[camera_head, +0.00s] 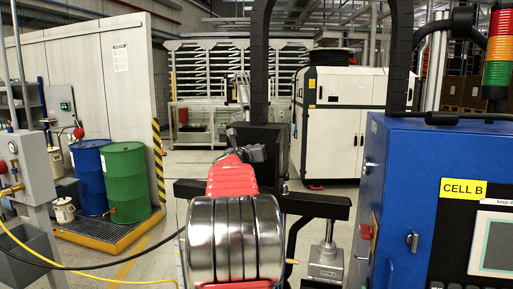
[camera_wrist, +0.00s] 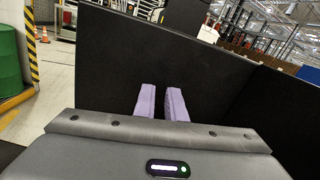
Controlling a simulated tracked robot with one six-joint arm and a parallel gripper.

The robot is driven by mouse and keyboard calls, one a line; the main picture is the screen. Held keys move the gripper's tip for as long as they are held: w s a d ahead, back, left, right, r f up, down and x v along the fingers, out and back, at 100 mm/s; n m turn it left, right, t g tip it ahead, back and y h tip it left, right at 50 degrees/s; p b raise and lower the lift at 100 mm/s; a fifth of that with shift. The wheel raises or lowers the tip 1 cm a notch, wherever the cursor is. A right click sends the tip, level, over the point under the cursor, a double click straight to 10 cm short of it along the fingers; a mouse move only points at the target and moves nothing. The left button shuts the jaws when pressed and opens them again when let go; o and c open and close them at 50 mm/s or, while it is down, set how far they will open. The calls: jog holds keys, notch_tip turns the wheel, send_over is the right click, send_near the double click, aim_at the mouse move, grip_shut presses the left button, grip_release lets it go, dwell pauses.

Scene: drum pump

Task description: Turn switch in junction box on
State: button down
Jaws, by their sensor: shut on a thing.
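A small grey wall box (camera_head: 60,101) is on the pale partition at the far left of the head view. It may be the junction box, but its switch is too small to make out. My gripper shows in the wrist view as two lavender fingers (camera_wrist: 161,101), close together with a narrow gap. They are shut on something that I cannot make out. In the head view the fingers are hidden behind my red and silver arm. The gripper is well away from the wall box, with dark panels in front of the fingers.
Blue (camera_head: 90,175) and green (camera_head: 127,180) drums stand on a yellow-edged pallet (camera_head: 100,233) at left. A blue cabinet (camera_head: 395,190) is close on the right. A white machine (camera_head: 340,125) stands behind. A yellow hose (camera_head: 70,265) crosses the lower left.

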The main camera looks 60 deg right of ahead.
jog(key=shift+w+f, duration=0.1)
jog(key=shift+f, duration=0.3)
jog(key=shift+m, duration=1)
jog(key=c, duration=2.2)
grip_release()
jog(key=o, duration=0.5)
jog(key=shift+r, duration=0.3)
jog(key=shift+o, duration=0.2)
jog(key=s+a, duration=0.1)
jog(key=a, duration=0.8)
jog(key=shift+s, duration=0.3)
